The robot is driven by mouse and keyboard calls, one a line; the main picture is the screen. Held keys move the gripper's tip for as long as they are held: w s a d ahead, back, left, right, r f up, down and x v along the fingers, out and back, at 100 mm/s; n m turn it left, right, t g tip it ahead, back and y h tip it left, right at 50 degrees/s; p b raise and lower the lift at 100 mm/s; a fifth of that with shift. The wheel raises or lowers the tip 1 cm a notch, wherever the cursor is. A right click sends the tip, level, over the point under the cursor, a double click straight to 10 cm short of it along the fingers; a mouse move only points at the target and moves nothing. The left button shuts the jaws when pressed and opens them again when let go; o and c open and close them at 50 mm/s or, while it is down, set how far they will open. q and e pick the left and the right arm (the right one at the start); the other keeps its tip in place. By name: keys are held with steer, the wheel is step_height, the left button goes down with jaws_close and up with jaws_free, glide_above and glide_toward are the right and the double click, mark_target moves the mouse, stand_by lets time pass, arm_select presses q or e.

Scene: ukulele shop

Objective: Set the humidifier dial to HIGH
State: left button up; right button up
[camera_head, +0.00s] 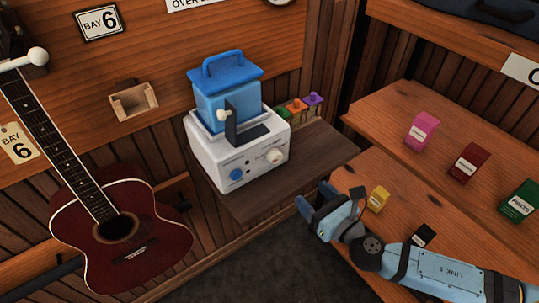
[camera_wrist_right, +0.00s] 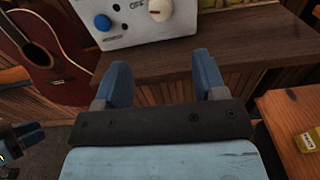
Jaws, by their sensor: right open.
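The humidifier (camera_head: 215,158) is a white box with a blue handled tank (camera_head: 228,92) on top, standing on a dark wooden shelf. Its cream dial (camera_head: 275,156) is on the front face, right of a blue round button (camera_head: 236,174). In the right wrist view the dial (camera_wrist_right: 160,10) is cut by the top edge, with partly readable lettering beside it; its setting cannot be told. My right gripper (camera_head: 316,202) is open and empty, in front of and below the humidifier, apart from the dial. Part of what looks like my left gripper (camera_wrist_right: 28,138) shows at lower left in the wrist view.
A red ukulele (camera_head: 120,235) hangs at left. A lower wooden counter (camera_head: 400,190) at right holds several small boxes, including a yellow one (camera_head: 378,198) near my right arm.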

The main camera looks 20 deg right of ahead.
mark_target(278, 159)
steer(key=x, duration=0.4)
steer(key=p+x, duration=0.1)
steer(key=x, duration=0.3)
steer(key=p+x, duration=0.1)
steer(key=x, duration=0.3)
steer(key=shift+r, duration=0.3)
steer(key=shift+w+a, duration=0.25)
steer(key=shift+w, duration=0.45)
steer(key=shift+c, duration=0.5)
steer(key=c, duration=0.8)
